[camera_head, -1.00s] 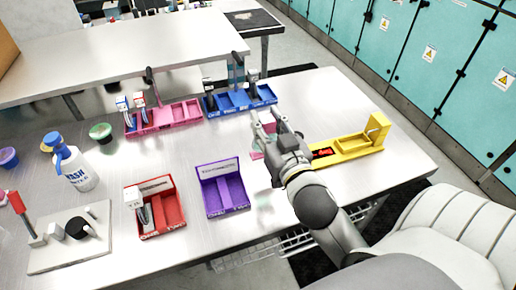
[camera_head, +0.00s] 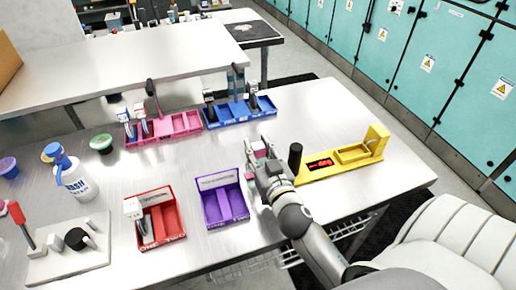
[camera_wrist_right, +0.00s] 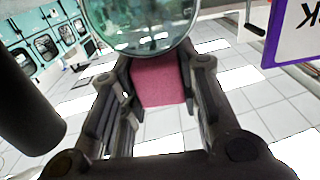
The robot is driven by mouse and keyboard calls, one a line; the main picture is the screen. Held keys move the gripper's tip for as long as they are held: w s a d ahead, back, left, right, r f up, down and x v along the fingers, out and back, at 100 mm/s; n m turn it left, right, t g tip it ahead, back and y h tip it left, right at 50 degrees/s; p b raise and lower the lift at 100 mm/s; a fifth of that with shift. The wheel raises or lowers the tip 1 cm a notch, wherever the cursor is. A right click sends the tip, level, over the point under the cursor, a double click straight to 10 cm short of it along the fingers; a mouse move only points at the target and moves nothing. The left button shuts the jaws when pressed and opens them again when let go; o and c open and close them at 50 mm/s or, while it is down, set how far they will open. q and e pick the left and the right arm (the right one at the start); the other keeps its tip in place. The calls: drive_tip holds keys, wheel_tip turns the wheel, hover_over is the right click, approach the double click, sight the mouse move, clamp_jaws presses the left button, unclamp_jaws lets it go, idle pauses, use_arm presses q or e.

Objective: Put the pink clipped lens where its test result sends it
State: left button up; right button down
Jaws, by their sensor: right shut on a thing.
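My right gripper (camera_head: 262,143) is shut on the pink clip (camera_wrist_right: 160,82) of the lens, above the table between the purple tray and the yellow tester. In the right wrist view the clip sits between the fingers, with the round, clear greenish lens (camera_wrist_right: 140,22) at its far end. In the head view the pink clip (camera_head: 259,153) shows only in part. The yellow tester (camera_head: 376,140) lies to the right, with a black post (camera_head: 295,157) and a lit red display (camera_head: 320,163); its text is too small to read. My left gripper is out of view.
A purple tray (camera_head: 237,209) and a red tray (camera_head: 174,229) stand in front. A pink tray (camera_head: 162,127) and a blue tray (camera_head: 226,114) stand behind. A wash bottle (camera_head: 75,179) and a grey plate (camera_head: 60,262) are at left. The table's right front is clear.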

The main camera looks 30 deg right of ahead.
drive_tip(key=shift+f, duration=0.2)
drive_tip(key=c, duration=1.1)
unclamp_jaws()
drive_tip(key=shift+r, duration=0.1)
